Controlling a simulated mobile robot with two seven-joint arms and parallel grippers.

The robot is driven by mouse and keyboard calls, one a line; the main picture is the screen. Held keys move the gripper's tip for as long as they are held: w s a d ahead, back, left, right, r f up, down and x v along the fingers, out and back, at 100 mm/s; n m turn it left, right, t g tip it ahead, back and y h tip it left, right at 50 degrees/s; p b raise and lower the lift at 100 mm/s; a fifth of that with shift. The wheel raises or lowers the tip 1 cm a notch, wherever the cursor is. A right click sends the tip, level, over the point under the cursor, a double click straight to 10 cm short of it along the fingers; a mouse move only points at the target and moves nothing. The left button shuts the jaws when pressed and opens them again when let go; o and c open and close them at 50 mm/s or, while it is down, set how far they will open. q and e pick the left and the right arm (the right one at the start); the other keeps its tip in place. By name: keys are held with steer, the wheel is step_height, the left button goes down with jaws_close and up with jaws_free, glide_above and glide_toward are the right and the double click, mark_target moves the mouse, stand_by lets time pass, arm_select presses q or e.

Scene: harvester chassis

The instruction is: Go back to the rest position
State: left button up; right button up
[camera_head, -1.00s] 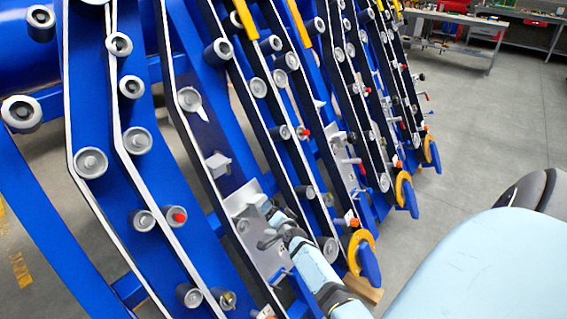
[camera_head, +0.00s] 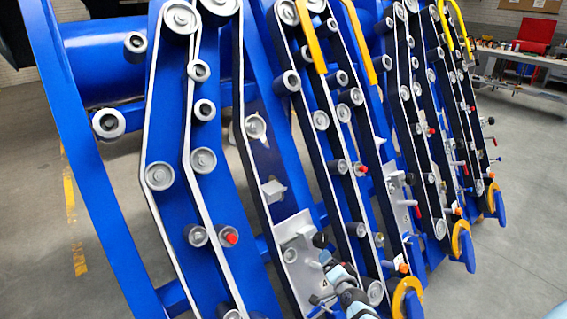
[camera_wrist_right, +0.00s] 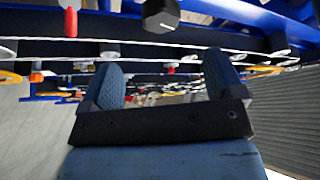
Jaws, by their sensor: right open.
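My right gripper (camera_head: 330,266) shows at the bottom of the head view, in front of the lower grey plate (camera_head: 296,232) on the harvester chassis. It is small there, and I cannot tell whether it touches the plate. In the right wrist view its two blue-grey fingers (camera_wrist_right: 163,78) stand wide apart with nothing between them. A dark hexagonal knob (camera_wrist_right: 161,15) is just beyond them at the top. The blue harvester chassis (camera_head: 215,115), with its belts and rollers, fills most of the head view. My left gripper is not in view.
Red knobs (camera_head: 231,238) and yellow-rimmed blue discs (camera_head: 408,297) stick out from the chassis near my right arm. A workbench (camera_head: 520,60) stands at the back right. Open grey floor (camera_head: 525,260) lies to the right.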

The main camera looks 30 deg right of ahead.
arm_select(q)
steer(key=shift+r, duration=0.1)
arm_select(e)
steer(key=s+a+n+g+y, duration=0.1)
steer(key=s+a+n+y, duration=0.2)
steer(key=s+a+n, duration=0.55)
steer(key=s+a+r+n+g+y, duration=0.1)
steer(key=s+a+n+g+y, duration=0.3)
steer(key=a, duration=0.8)
steer(key=s+a+n+t+y, duration=0.1)
steer(key=s+a+n+y, duration=0.1)
steer(key=s+a+n, duration=0.55)
arm_select(q)
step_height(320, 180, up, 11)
steer(key=p, duration=1.3)
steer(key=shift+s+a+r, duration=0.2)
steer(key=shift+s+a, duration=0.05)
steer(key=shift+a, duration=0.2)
arm_select(e)
step_height(320, 180, up, 12)
steer(key=a+m, duration=0.1)
steer(key=m, duration=0.1)
steer(key=shift+s+a+t, duration=0.3)
steer(key=shift+a+t, duration=0.1)
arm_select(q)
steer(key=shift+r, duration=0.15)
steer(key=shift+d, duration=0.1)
